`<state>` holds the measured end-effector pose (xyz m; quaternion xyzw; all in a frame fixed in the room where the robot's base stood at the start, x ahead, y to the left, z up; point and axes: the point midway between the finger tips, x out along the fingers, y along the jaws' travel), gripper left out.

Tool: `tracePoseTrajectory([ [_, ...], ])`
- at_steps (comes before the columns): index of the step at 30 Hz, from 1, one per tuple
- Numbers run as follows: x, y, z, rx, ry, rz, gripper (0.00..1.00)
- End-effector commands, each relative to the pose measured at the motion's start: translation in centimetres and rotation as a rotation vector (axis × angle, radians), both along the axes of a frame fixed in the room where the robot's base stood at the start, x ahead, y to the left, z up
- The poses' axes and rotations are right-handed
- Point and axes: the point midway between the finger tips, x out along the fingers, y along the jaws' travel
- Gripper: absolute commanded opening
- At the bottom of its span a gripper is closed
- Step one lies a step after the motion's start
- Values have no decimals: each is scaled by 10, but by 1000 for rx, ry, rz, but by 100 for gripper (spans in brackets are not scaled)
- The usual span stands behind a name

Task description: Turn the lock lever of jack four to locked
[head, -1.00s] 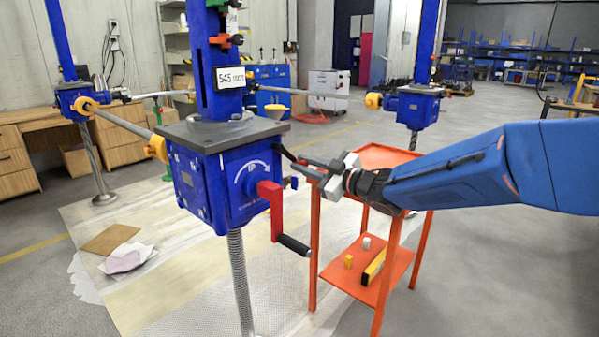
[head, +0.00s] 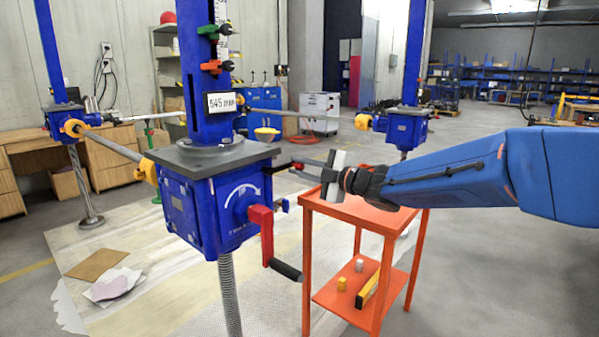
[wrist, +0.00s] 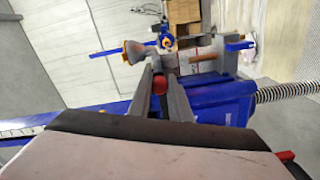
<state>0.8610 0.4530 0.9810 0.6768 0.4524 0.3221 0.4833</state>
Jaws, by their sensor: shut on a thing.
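The near blue screw jack (head: 212,210) stands left of centre in the head view, with a grey top plate, a red crank and a display reading about 545 mm. No number four is readable on it. My gripper (head: 299,166) reaches in from the right, beside the jack's right upper edge. It is shut on the red end of the lock lever (head: 281,166), a thin dark lever just right of the top plate. In the wrist view the red lever end (wrist: 159,83) sits between the two fingers of my gripper (wrist: 162,85). The lever's pivot is hard to see.
The red crank (head: 262,232) with its black handle sticks out below my gripper. An orange stand (head: 345,209) is under my forearm, with small items on its lower shelf. Two more jacks (head: 68,121) (head: 404,125) stand behind, joined by shafts.

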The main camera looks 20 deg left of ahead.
Motion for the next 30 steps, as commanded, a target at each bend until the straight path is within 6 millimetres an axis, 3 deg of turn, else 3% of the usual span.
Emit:
tracePoseTrajectory([
  [17,0,0,7,-7,-34,0,0],
  [18,0,0,7,-7,-34,0,22],
  [20,0,0,7,-7,-34,0,35],
  [30,-1,-2,4,-11,-31,0,35],
])
